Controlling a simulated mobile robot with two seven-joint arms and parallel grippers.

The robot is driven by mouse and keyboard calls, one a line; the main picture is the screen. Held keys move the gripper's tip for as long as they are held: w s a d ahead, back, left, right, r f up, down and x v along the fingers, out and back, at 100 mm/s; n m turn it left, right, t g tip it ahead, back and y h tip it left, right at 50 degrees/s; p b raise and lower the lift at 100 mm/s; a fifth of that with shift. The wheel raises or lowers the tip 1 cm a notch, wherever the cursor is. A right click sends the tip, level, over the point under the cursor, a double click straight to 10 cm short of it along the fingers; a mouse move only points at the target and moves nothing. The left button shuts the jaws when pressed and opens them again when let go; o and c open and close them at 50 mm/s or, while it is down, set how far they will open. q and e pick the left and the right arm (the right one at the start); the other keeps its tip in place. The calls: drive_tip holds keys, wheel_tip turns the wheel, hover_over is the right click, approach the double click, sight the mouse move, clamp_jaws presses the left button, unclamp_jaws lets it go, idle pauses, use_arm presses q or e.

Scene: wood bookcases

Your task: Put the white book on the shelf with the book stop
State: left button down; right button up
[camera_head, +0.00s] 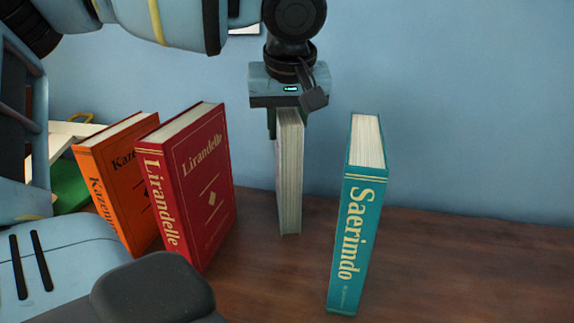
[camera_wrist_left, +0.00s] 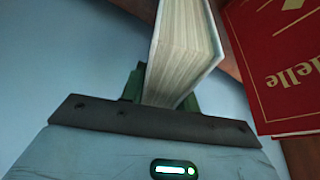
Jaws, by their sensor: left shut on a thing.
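The white book (camera_head: 289,175) is upright with its page edges toward the head camera. Its lower end is at or just above the brown wood surface; I cannot tell if it touches. My left gripper (camera_head: 287,118) comes from above and is shut on the book's upper end. In the left wrist view the white book (camera_wrist_left: 183,55) stands between the fingers of my left gripper (camera_wrist_left: 168,90). I cannot make out a book stop. My right gripper is not in view.
A red book (camera_head: 190,185) and an orange book (camera_head: 115,170) lean at the left. A teal book (camera_head: 357,235) stands tilted at the right, apart from the white one. The wood surface (camera_head: 470,270) is clear farther right. A blue wall (camera_head: 470,120) is behind.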

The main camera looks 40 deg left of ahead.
use_arm(q)
drive_tip(key=shift+r, duration=0.1)
wheel_tip(320, 180, up, 10)
drive_tip(key=shift+r+b, duration=0.2)
drive_tip(key=shift+b, duration=0.2)
idle(0.4)
idle(0.3)
